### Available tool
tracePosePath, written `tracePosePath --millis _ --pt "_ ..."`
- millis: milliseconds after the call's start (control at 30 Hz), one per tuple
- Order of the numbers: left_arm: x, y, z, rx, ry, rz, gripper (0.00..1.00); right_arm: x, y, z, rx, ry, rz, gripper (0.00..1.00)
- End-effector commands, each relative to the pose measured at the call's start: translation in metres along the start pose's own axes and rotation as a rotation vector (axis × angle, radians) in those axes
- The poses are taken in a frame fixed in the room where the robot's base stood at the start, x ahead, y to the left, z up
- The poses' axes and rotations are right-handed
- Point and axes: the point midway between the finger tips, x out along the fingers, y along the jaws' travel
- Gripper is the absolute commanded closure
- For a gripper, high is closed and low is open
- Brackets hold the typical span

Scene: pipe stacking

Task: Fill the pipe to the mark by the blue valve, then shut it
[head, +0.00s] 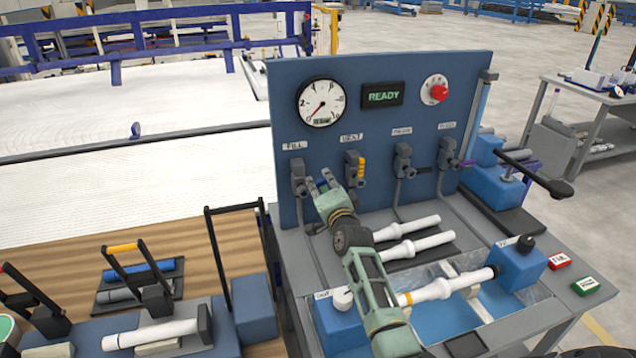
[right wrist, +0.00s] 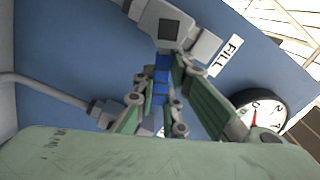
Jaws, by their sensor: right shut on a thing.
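The blue valve labelled FILL (head: 298,176) is at the left of the upright blue panel. My right gripper (head: 320,181) is at this valve, its fingers shut on the blue handle (right wrist: 161,78), which shows between them in the right wrist view (right wrist: 160,92). The white pipe (head: 438,290) lies level in the trough between two blue end blocks. The display (head: 382,95) reads READY. I cannot make out a fill mark. My left gripper is out of view.
A yellow-handled valve labelled VENT (head: 354,168) stands just right of the FILL valve, with two more valves farther right. Two spare white pipes (head: 408,228) lie behind the trough. A red knob (head: 439,91) is on the panel. A black-framed handle (head: 236,250) stands left of the bench.

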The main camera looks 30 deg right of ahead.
Motion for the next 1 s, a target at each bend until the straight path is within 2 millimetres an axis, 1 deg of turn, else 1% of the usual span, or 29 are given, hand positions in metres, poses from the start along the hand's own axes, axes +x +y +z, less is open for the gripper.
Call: tracePosePath --millis 33,167,433,700,1000 --pt "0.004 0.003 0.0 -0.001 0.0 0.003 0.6 0.0 0.006 0.001 0.044 0.0 0.002 1.0" --pt "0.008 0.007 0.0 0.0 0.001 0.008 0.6 0.0 0.011 0.002 0.149 0.0 0.002 1.0" --pt "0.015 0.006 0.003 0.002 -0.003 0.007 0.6 0.0 0.019 0.004 0.311 0.0 0.002 1.0" --pt "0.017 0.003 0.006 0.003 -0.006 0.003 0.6 0.0 0.023 0.005 0.382 0.0 0.003 1.0" --pt "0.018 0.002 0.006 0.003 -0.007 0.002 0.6 0.0 0.023 0.005 0.4 -0.001 0.004 1.0"
